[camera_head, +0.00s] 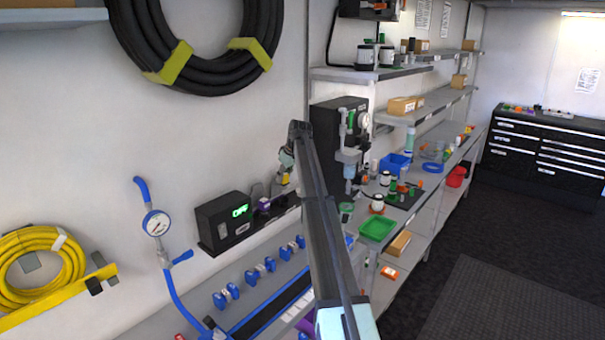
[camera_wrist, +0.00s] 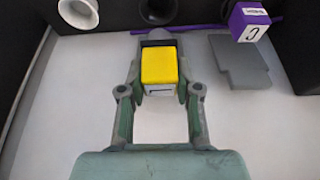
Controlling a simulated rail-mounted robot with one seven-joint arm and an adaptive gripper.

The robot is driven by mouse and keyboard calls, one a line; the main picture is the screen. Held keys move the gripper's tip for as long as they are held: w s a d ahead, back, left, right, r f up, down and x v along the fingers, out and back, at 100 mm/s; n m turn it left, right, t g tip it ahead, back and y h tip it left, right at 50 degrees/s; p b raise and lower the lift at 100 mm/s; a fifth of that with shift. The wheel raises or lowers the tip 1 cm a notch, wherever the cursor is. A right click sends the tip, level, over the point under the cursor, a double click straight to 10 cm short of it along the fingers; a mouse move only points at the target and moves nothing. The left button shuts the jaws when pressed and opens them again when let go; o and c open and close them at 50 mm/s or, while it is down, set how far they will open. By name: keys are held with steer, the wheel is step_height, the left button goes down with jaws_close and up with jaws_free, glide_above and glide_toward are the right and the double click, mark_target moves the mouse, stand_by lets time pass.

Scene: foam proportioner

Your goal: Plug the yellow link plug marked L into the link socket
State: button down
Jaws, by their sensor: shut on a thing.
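The yellow link plug (camera_wrist: 159,68) sits between the fingers of my gripper (camera_wrist: 160,80) in the wrist view, and the gripper is shut on it. A white label edge shows on its near side, but the letter is not legible. My gripper (camera_head: 286,172) in the head view is close to the wall, right of a black box with a green display (camera_head: 225,219). I cannot tell whether either is the link socket.
A purple plug with a white lettered label (camera_wrist: 248,22) stands at the upper right in the wrist view, near a grey plate (camera_wrist: 238,62). Dark housings flank the view. A blue hose with a gauge (camera_head: 157,223) hangs left of the black box.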

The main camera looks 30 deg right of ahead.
mark_target(285, 189)
steer(key=shift+f, duration=0.1)
steer(key=shift+f+b, duration=0.85)
steer(key=shift+f, duration=1.95)
steer(key=shift+f+b, duration=0.4)
steer(key=shift+f, duration=0.2)
steer(key=c, duration=1.1)
jaws_free()
steer(key=p+v, duration=0.3)
steer(key=v, duration=0.8)
